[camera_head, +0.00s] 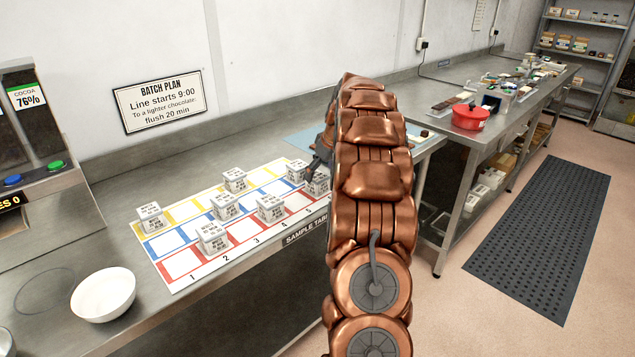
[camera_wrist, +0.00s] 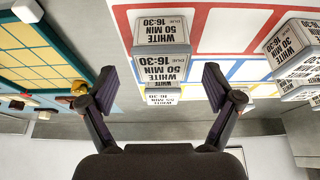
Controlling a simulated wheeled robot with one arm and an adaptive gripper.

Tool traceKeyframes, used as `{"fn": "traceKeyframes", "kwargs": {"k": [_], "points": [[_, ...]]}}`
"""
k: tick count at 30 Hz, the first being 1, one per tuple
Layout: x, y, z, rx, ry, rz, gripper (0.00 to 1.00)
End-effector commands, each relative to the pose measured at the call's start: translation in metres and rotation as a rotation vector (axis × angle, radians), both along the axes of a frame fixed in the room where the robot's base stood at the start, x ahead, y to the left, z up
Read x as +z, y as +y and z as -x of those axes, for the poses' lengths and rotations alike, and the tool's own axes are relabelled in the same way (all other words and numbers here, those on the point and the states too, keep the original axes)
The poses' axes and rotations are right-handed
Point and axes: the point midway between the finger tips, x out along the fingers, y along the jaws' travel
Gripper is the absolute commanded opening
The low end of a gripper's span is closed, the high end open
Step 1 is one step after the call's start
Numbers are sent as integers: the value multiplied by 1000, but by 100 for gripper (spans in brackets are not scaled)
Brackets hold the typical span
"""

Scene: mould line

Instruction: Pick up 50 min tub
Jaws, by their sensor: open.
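Several white tubs stand on the colour-framed sample grid. In the wrist view one tub (camera_wrist: 161,67) lies ahead between the fingertips of my gripper (camera_wrist: 159,80), and its label reads "WHITE 50 MIN", due 16:30. The fingers are open with gaps on both sides of this tub. More white tubs (camera_wrist: 288,47) show at the right edge, also marked 50 min. In the head view my gripper is mostly hidden behind my copper arm, beside a partly covered tub (camera_head: 318,184) at the grid's right end. Labels there are too small to read surely.
The sample table grid (camera_head: 181,263) has empty cells at the front left. A white bowl (camera_head: 103,294) and a cocoa dispenser (camera_head: 35,150) stand at left. A red pot (camera_head: 470,117) sits on the farther bench. A black mat (camera_head: 545,235) lies on the floor.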

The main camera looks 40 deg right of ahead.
Motion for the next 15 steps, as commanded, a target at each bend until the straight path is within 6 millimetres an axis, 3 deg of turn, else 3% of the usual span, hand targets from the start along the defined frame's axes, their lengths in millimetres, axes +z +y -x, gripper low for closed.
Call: {"fn": "traceKeyframes", "kwargs": {"k": [7, 15], "points": [[-30, 2, -9, -1, 2, -1, 90], [-35, 2, -12, 0, 0, 0, 90]]}}
